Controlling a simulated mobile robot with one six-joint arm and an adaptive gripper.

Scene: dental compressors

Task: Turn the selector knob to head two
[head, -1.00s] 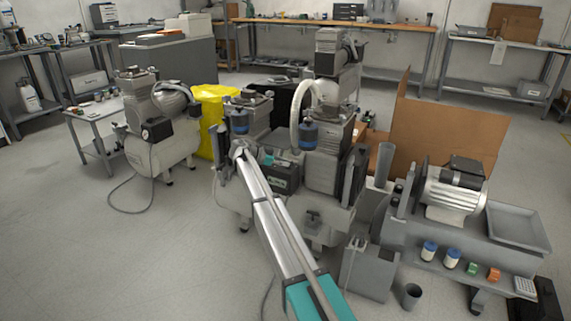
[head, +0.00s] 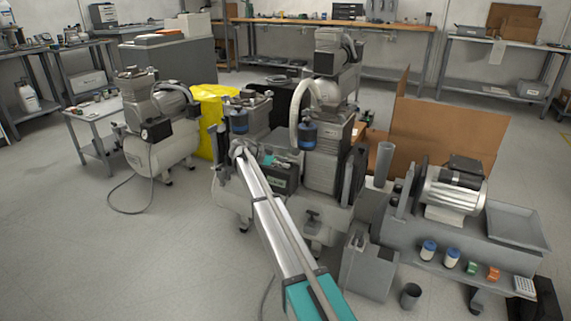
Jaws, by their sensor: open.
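My arm reaches from the bottom of the head view up to the twin-head compressor (head: 330,170) in the middle. The compressor has two motor heads, blue-banded filters and a thick pale hose. A dark box (head: 284,178) with a pale green label sits on its front, just right of my arm. A small teal part shows just above that box; it may belong to my wrist. My gripper cannot be made out among the dark machine parts by the arm's far end. The selector knob is too small or hidden to pick out, so the distance between them cannot be told.
A smaller compressor (head: 160,140) stands left, near a yellow bag (head: 215,110). Right are a grey canister (head: 369,265), a cup (head: 410,296) and a low bench (head: 440,262) bearing a motor. A cardboard panel (head: 445,135) stands behind. The left foreground floor is clear.

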